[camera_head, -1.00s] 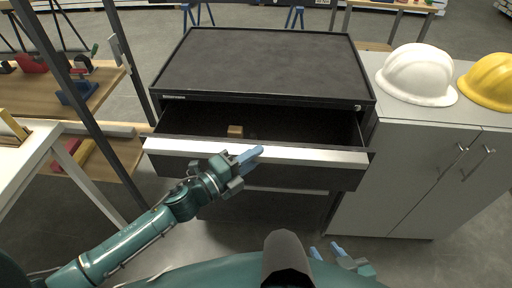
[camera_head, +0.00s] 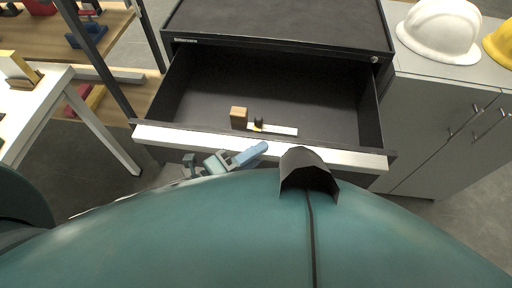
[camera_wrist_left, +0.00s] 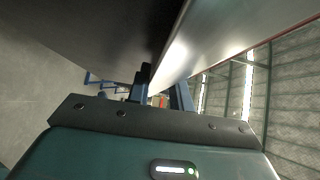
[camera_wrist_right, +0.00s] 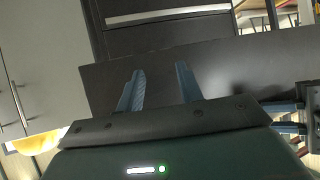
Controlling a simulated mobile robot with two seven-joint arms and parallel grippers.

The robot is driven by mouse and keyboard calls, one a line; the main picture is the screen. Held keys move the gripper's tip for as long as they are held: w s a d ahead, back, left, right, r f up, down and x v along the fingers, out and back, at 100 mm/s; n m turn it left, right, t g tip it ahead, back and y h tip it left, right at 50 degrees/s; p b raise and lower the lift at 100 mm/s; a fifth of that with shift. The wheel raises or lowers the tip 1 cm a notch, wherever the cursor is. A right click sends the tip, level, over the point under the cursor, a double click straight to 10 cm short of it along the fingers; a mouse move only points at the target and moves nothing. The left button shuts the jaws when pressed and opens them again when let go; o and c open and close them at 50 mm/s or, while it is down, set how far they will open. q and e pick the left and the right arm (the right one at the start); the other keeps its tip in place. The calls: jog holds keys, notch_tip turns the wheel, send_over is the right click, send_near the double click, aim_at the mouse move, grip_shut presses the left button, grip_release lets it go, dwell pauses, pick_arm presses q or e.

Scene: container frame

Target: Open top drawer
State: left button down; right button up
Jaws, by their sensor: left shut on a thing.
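The black cabinet (camera_head: 280,22) stands ahead with its top drawer (camera_head: 290,90) pulled far out, its dark inside in view. The drawer front carries a pale metal handle strip (camera_head: 190,138). My left gripper (camera_head: 252,153) is at this strip, left of its middle, shut on it. In the left wrist view the left gripper's blue fingers (camera_wrist_left: 160,92) sit either side of the bright strip (camera_wrist_left: 195,45). My right gripper (camera_wrist_right: 158,88) shows only in its wrist view, its blue fingers apart and nothing visible between them, with dark cabinet panels beyond.
A wooden block (camera_head: 239,117), a small dark item (camera_head: 258,122) and a pale flat strip (camera_head: 282,130) lie in the drawer. A grey cupboard (camera_head: 440,110) with a white helmet (camera_head: 440,30) stands right. A white table (camera_head: 45,95) stands left.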

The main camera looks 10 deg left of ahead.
pick_arm(q)
jog(key=shift+s+f, duration=0.1)
jog(key=shift+f, duration=0.25)
pick_arm(e)
jog(key=shift+r, duration=0.1)
pick_arm(q)
jog(key=c, duration=1.5)
grip_release()
jog(key=shift+o, duration=0.9)
jog(key=shift+r, duration=0.15)
pick_arm(e)
jog(key=shift+w, duration=0.1)
pick_arm(q)
jog(key=b+v, duration=0.2)
jog(key=v, duration=1.1)
jog(key=shift+b, duration=0.3)
pick_arm(e)
jog(key=shift+a+f, duration=0.35)
jog(key=shift+f, duration=0.15)
